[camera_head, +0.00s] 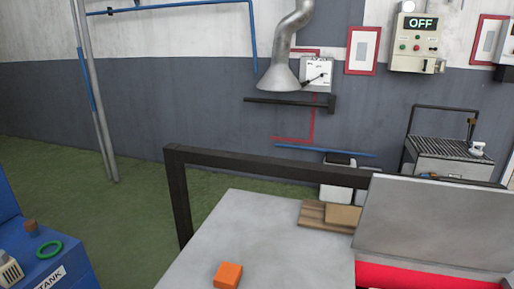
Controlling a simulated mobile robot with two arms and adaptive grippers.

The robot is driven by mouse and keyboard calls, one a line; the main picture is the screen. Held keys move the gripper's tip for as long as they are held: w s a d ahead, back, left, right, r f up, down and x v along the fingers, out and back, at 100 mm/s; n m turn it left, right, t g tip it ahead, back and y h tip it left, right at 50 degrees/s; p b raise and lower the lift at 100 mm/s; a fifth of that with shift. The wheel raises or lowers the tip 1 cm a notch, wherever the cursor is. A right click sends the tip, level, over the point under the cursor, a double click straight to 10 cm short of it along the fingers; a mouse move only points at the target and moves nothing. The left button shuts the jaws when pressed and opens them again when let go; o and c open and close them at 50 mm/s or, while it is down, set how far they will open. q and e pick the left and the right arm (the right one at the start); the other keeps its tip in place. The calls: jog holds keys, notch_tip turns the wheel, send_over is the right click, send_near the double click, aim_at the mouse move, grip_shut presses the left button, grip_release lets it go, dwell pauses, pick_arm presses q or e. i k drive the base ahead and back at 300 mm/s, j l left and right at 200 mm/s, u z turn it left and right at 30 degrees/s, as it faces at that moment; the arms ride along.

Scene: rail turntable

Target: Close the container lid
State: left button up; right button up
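The container (400,275) stands at the bottom right of the head view, on or beside the grey tabletop. Its red inside shows at the front, and the lower part is cut off by the frame edge. Its grey lid (436,222) is raised, standing up and leaning back behind the red opening. The lid runs out of the picture on the right. Neither of my grippers is in the picture.
An orange block (228,275) lies on the grey tabletop (255,235). Brown boards (330,215) lie at its back right, by the lid. A black rail (270,166) rises behind. A blue tank unit (45,255) with a green ring stands left. The tabletop's middle is clear.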

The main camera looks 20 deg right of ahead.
aim_at(462, 223)
jog(key=k+l, duration=0.5)
jog(key=l, duration=0.15)
jog(key=k+l+u, duration=0.15)
jog(key=l, duration=0.35)
jog(key=k+l+u, duration=0.15)
jog(key=k+l, duration=0.2)
jog(key=l, duration=0.15)
jog(key=k+l+u, duration=0.15)
jog(key=k+l, duration=0.15)
jog(key=l, duration=0.15)
jog(key=k+l+u, duration=0.15)
jog(key=k+l, duration=0.15)
jog(key=k+l+u, duration=0.15)
jog(key=l, duration=0.3)
jog(key=k+l+u, duration=0.1)
jog(key=l, duration=0.35)
jog(key=k+l+u, duration=0.15)
jog(key=l, duration=0.3)
jog(key=k+l+u, duration=0.15)
jog(key=l, duration=0.25)
jog(key=k+l+u, duration=0.1)
jog(key=l, duration=0.3)
jog(key=i+l+u, duration=0.15)
jog(key=l+u, duration=0.15)
jog(key=l, duration=0.75)
jog(key=l+u, duration=0.25)
jog(key=l, duration=0.8)
jog(key=i, duration=0.1)
